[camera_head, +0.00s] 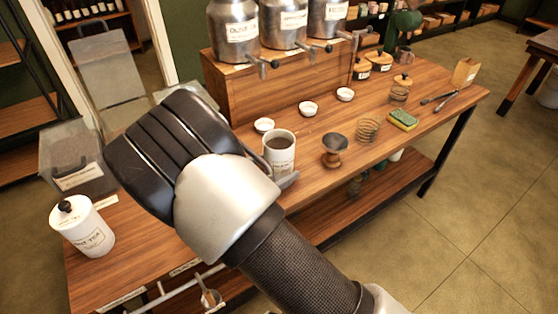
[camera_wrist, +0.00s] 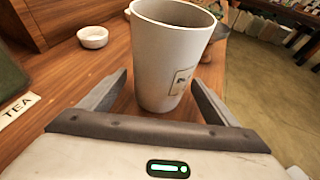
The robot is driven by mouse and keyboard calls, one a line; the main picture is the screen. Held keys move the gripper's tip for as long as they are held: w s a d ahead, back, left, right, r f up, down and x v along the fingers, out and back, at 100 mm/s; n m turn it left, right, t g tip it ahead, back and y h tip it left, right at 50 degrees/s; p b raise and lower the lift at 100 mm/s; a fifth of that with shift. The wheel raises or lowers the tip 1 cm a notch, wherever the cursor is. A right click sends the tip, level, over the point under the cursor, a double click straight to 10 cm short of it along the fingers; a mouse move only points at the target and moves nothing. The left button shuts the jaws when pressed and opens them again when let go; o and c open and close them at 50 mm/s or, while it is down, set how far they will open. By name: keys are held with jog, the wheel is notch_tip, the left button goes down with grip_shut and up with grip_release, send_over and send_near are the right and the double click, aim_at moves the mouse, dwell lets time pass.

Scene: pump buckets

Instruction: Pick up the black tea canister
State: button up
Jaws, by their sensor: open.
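A white, open-topped canister (camera_wrist: 165,60) stands upright on the wooden table between the two fingers of my gripper (camera_wrist: 160,82). My gripper is open, with one finger on each side. I see small gaps and cannot tell of any contact. In the head view the same canister (camera_head: 280,160) shows dark contents; its label is too small to read. My arm and hand hide part of the table beside it there, and one fingertip shows at its lower right. A lidded white canister (camera_head: 84,228) with a black knob stands at the left end; its label ends in "TEA".
Small white bowls (camera_head: 308,108), a dark tamper-like tool (camera_head: 334,150), a wire coil (camera_head: 368,129) and a sponge (camera_head: 403,120) stand on the table (camera_head: 440,122). Metal dispensers (camera_head: 283,24) stand on a wooden box (camera_head: 240,88) behind. A clear bin (camera_head: 75,158) is at left.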

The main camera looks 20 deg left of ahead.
jog(key=shift+x, duration=1.1)
jog(key=c, duration=1.3)
jog(key=shift+r, duration=0.15)
